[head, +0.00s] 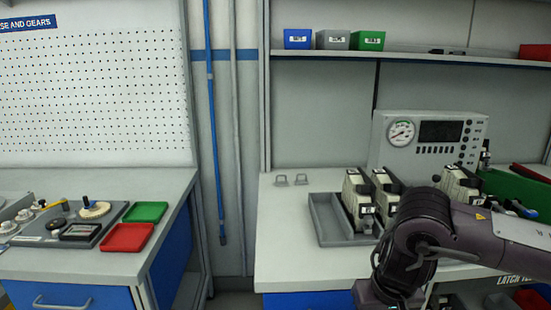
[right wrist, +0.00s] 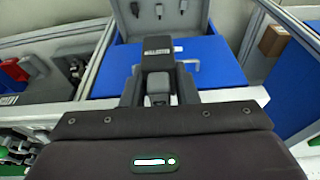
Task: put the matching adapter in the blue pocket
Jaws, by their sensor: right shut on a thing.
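In the right wrist view my right gripper (right wrist: 158,92) is shut on a dark grey adapter (right wrist: 157,46) with a small white label. The adapter sticks out beyond the fingers, over a flat blue surface (right wrist: 207,62). An open grey lid (right wrist: 196,14) with several dark plug-like shapes stands behind that surface. The adapter and fingers cover the middle of the blue surface, and I cannot make out a pocket in it. In the head view my right arm comes in from the right, and its fingers do not show. My left gripper is in neither view.
In the head view a grey tray (head: 323,222) with several pale devices stands on the right bench, before a gauge panel (head: 430,138). Green (head: 146,212) and red (head: 127,238) trays lie on the left bench. In the wrist view a brown box (right wrist: 274,40) stands at right.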

